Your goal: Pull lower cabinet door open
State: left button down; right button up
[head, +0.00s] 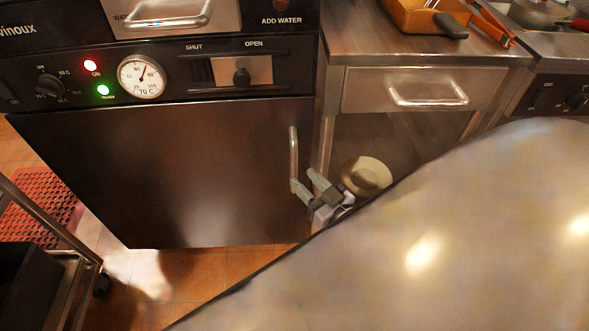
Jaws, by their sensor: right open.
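The lower cabinet door (190,165) is a dark metal panel below the control strip, and it looks closed. Its vertical bar handle (293,155) is near the door's right edge. My right gripper (303,185) is open at the lower end of the handle, with one finger to each side or very near it; whether it touches the bar I cannot tell. A large blurred metallic surface hides most of the right arm. My left gripper is not in view.
A drawer (415,90) with a bar handle is in the counter at right, with a pale bowl (366,176) on the open shelf below. An orange tray (425,18) is on top. A cart (60,270) stands at lower left; tiled floor (190,280) lies before the door.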

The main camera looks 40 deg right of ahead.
aim_at(296, 173)
jog(key=shift+w+a+b, duration=0.15)
jog(key=shift+w+b, duration=0.2)
jog(key=shift+w, duration=2.25)
jog(key=shift+c, duration=0.3)
grip_shut()
